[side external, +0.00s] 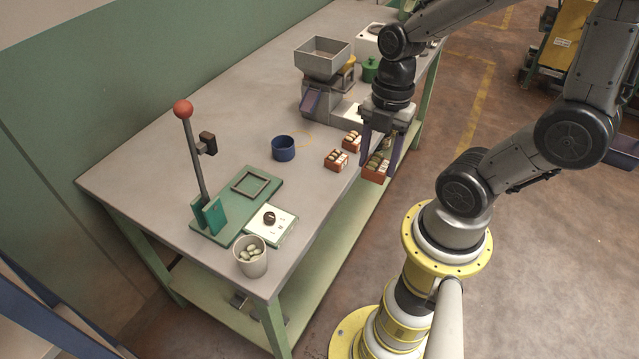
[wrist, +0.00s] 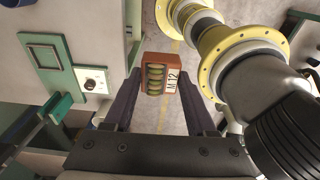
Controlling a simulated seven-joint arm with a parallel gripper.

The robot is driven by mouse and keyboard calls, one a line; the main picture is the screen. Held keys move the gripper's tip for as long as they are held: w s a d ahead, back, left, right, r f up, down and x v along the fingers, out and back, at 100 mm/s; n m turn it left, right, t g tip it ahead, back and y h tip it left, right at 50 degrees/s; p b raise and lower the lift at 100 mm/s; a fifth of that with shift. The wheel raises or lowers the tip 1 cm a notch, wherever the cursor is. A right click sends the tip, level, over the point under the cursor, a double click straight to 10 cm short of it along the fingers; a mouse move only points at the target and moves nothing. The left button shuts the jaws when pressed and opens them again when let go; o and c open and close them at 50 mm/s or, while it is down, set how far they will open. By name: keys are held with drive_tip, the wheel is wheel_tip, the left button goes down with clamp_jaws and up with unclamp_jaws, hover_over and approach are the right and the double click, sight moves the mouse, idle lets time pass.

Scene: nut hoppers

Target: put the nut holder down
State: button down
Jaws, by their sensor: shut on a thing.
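The nut holder (side external: 375,168) is a small orange-red block with several nuts in a row. In the wrist view its face (wrist: 172,77) carries a white label reading M12, and the nuts look olive-yellow. My gripper (side external: 379,160) is shut on it, with a dark finger on either side; the fingers also show in the wrist view (wrist: 161,84). The holder is at the front edge of the workbench (side external: 235,125), and the wrist view shows mostly floor behind it. Its underside is hidden.
Two similar orange holders (side external: 336,159) (side external: 352,141) stand on the bench left of my gripper. A blue cup (side external: 284,148), a grey hopper machine (side external: 322,58), a green lever fixture (side external: 237,205) and a cup of pale green pieces (side external: 251,262) stand there too. Bare bench lies between them.

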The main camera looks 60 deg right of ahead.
drive_tip(key=w+f, duration=0.3)
drive_tip(key=w, duration=0.1)
drive_tip(key=w+d+f, duration=0.1)
drive_tip(key=w+f, duration=0.2)
drive_tip(key=w, duration=0.2)
drive_tip(key=w+d+f, duration=0.1)
drive_tip(key=w+f, duration=0.2)
drive_tip(key=w, duration=0.1)
drive_tip(key=shift+w+d+f, duration=0.25)
drive_tip(key=shift+f, duration=0.05)
drive_tip(key=shift+w+f, duration=0.15)
drive_tip(key=shift+f, duration=1.45)
drive_tip(key=shift+f, duration=0.15)
drive_tip(key=shift+c, duration=1.1)
unclamp_jaws()
